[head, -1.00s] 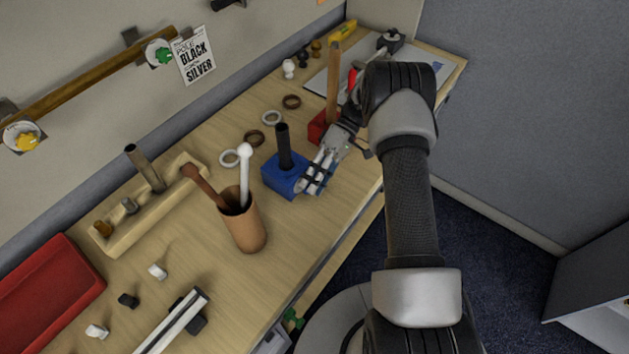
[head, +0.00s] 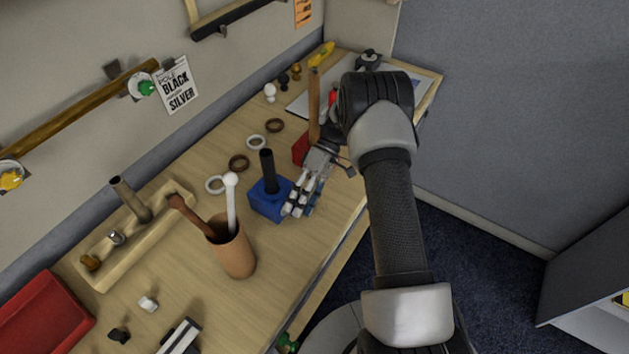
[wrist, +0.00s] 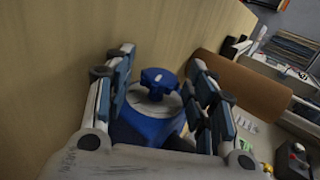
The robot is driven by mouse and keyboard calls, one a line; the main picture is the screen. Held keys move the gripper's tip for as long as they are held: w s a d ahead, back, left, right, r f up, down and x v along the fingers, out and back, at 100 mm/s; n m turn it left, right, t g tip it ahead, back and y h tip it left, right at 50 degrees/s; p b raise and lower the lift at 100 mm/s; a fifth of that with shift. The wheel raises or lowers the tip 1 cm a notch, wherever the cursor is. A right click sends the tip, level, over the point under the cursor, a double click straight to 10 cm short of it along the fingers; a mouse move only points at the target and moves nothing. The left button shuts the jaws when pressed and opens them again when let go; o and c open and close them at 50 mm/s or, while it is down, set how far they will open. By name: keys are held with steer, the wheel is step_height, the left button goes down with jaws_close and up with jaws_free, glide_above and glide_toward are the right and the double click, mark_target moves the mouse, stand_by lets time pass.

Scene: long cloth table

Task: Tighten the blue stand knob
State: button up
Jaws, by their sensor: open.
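The blue stand (head: 265,205) stands on the table with a short black post (head: 268,170) upright in it. In the wrist view, the blue knob (wrist: 158,80) sticks out from a pale round disc on the side of the blue stand (wrist: 143,125). My gripper (head: 297,198) is at the stand's right side in the head view. In the wrist view my gripper (wrist: 163,62) is open, with one finger on each side of the knob and visible gaps between. The knob is hidden behind the fingers in the head view.
A red stand (head: 301,150) with a wooden post is close behind my gripper. A terracotta cup (head: 235,255) holding two sticks stands in front of the blue stand. Rings (head: 239,163) lie to its left. The table's edge is close on the right.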

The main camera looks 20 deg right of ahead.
steer(key=h+p, duration=0.1)
steer(key=t+h+p, duration=0.1)
steer(key=r+t+h+p, duration=0.1)
steer(key=shift+s+a, duration=0.25)
steer(key=shift+a, duration=0.05)
steer(key=t+h+p, duration=0.1)
steer(key=t+h, duration=0.1)
steer(key=shift+s+a+h+p, duration=0.15)
steer(key=shift+a+h+p, duration=0.05)
steer(key=shift+h+p, duration=0.2)
steer(key=shift+a+t+h, duration=0.1)
steer(key=shift+t+h, duration=0.3)
steer(key=shift+t, duration=0.1)
steer(key=h+b, duration=0.1)
steer(key=b, duration=0.1)
steer(key=t+h+b, duration=0.1)
steer(key=b, duration=0.1)
steer(key=shift+s+a+f, duration=0.1)
steer(key=shift+a+f, duration=0.05)
steer(key=shift+f, duration=0.25)
steer(key=t+h+b, duration=0.1)
steer(key=b, duration=0.5)
steer(key=shift+t+h, duration=0.3)
